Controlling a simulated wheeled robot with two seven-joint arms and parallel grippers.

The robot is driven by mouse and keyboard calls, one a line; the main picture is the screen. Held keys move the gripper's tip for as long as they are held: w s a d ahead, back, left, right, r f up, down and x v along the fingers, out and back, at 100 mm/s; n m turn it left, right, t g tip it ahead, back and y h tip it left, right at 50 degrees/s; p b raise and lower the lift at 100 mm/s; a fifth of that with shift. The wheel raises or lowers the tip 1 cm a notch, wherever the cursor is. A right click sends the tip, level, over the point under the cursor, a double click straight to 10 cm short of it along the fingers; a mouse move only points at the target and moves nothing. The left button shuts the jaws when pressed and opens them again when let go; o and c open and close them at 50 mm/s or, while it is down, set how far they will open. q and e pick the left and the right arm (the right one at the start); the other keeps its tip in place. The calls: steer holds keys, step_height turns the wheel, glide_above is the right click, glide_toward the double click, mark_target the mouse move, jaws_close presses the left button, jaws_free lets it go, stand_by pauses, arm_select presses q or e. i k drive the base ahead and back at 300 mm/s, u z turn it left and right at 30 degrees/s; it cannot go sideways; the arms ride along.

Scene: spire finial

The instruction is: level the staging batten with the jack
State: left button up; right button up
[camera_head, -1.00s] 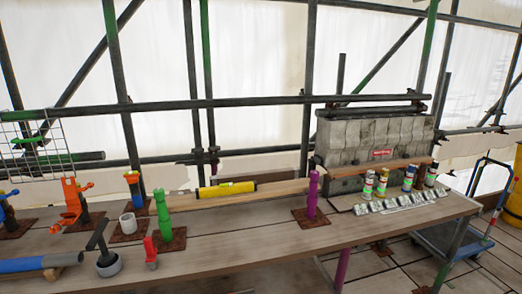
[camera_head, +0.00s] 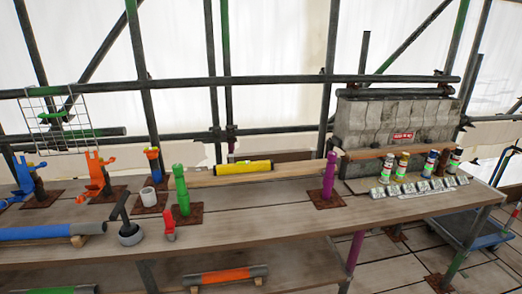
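A pale wooden batten (camera_head: 300,171) lies along the back of the plank table, with a yellow spirit level (camera_head: 244,167) on it. A green jack post (camera_head: 181,190) stands on a rusty base plate near its left end. A purple post (camera_head: 329,175) stands on a similar plate near its right end. A post with an orange and blue top (camera_head: 153,161) stands behind left of the green one. Orange jack-like fittings (camera_head: 97,171) stand further left. I cannot tell whether the batten is level or what bears its ends. Neither gripper is in view.
A white cup (camera_head: 149,196), a dark pot with a handle (camera_head: 130,233) and a red tool (camera_head: 169,226) are on the table. A blue tube (camera_head: 38,232) lies front left. Several cans (camera_head: 402,163) stand at right before a stone block (camera_head: 390,124). The middle front is clear.

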mark_target(332, 156)
steer(key=z, duration=2.05)
steer(key=i, duration=1.1)
steer(key=u, duration=3.1)
